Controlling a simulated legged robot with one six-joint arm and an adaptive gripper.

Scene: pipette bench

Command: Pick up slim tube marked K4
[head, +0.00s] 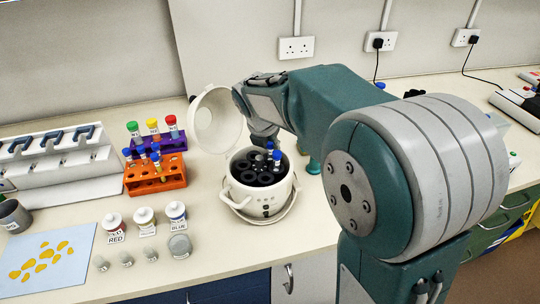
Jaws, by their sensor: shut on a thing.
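My gripper (264,136) points down over the open white centrifuge pot (244,203), mostly hidden behind my own wrist. It is shut on a slim blue-capped tube (269,147) at the back of the black rotor (248,177). Another blue-capped tube (277,158) stands just in front and to the right. I cannot read a K4 mark on either tube, and cannot tell whether the held one is still seated in its hole.
The pot's lid (214,122) stands open at the left. Orange rack (155,182) and purple rack (172,143) hold several capped tubes. Labelled jars (145,220) stand in front, beside a blue sheet (45,262) with yellow pieces. A white pipette stand (55,160) is at left.

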